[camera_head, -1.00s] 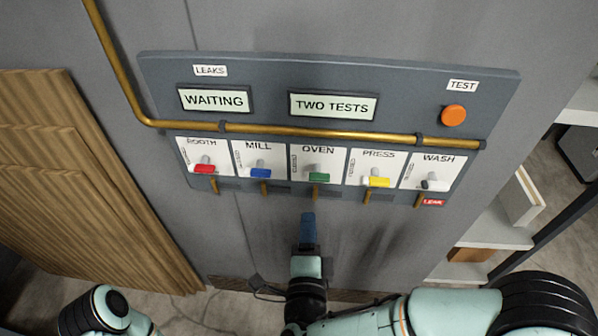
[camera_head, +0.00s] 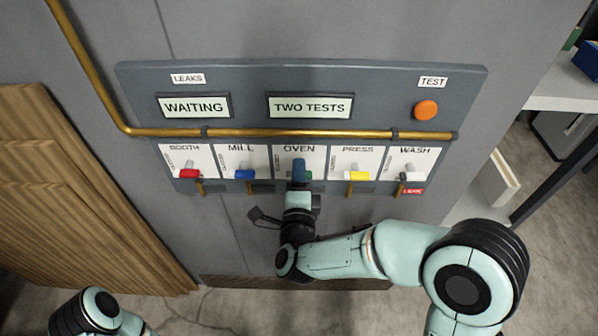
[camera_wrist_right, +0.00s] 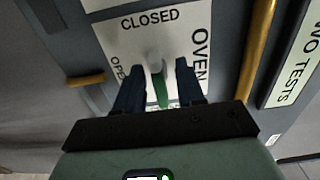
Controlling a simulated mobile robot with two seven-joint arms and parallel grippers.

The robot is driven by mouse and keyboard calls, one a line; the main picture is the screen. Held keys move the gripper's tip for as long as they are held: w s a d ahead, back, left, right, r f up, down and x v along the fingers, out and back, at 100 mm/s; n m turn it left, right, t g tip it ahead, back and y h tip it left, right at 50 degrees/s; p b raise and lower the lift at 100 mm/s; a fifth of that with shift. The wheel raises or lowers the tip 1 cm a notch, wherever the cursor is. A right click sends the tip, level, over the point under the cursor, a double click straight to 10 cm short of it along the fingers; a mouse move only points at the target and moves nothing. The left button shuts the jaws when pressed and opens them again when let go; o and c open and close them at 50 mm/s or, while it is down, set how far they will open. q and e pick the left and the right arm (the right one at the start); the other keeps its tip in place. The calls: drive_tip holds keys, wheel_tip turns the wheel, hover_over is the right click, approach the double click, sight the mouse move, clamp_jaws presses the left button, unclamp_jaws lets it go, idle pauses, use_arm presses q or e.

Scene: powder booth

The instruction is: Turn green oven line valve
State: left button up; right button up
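The oven valve has a green handle (camera_head: 309,175) on the white OVEN plate (camera_head: 314,155). In the head view my right gripper (camera_head: 299,165) covers most of it. In the right wrist view the green handle (camera_wrist_right: 161,92) extends downward from a grey hub, away from the word CLOSED. The word OPEN is partly hidden at the left. My right gripper (camera_wrist_right: 158,82) is open, its two dark blue fingers on either side of the handle, with gaps visible. Part of my left arm shows at the lower left of the head view; its gripper is out of view.
Red (camera_head: 189,173), blue (camera_head: 244,174), yellow (camera_head: 359,175) and white (camera_head: 411,176) handles flank the oven valve. A brass pipe (camera_head: 290,133) runs above. Displays read WAITING (camera_head: 194,107) and TWO TESTS (camera_head: 310,107). An orange button (camera_head: 426,110) is at upper right. A red LEAK tag (camera_head: 412,191) sits under WASH.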

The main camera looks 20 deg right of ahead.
drive_tip(key=shift+w, duration=0.15)
clamp_jaws()
